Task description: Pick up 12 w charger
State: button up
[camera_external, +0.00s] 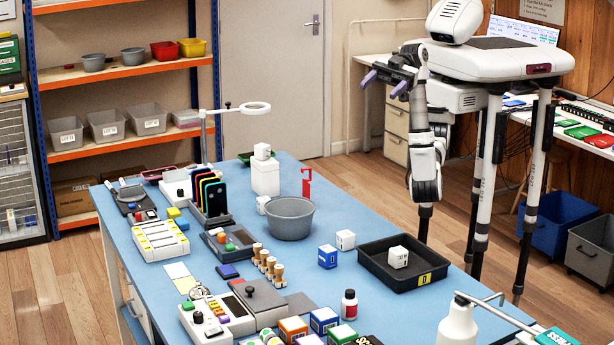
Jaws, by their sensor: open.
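Several small white cube-shaped blocks look like chargers, but their markings are too small to tell which is the 12 w charger. One white cube (398,257) sits in the black tray (372,283) at the table's right side. Another white cube (345,240) stands on the blue table just left of the tray, behind a blue cube (327,257). A further white cube (262,151) rests on top of a white box (265,178). My gripper (384,83) has purple fingertips. It is open and empty, raised high beyond the table's far right edge, well apart from all the cubes.
A grey bowl (290,218) stands mid-table, with a red stand (306,182) behind it. A phone rack (212,198), a magnifier lamp (254,108) and wooden stamps (268,262) crowd the left. A white bottle (457,325) stands at the front right.

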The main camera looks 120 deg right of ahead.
jog(key=w+d+f+m+g+h, duration=0.1)
jog(key=w+d+f+m+h, duration=0.3)
jog(key=f, duration=0.5)
jog(key=m+g+h+b, duration=0.2)
jog(key=m+g+h, duration=0.1)
jog(key=g, duration=0.5)
send_near(346, 233)
jog(key=x, duration=0.5)
jog(key=shift+w+r, duration=0.1)
jog(key=shift+p+x, duration=0.5)
jog(key=shift+x, duration=2.35)
jog(key=c, duration=1.1)
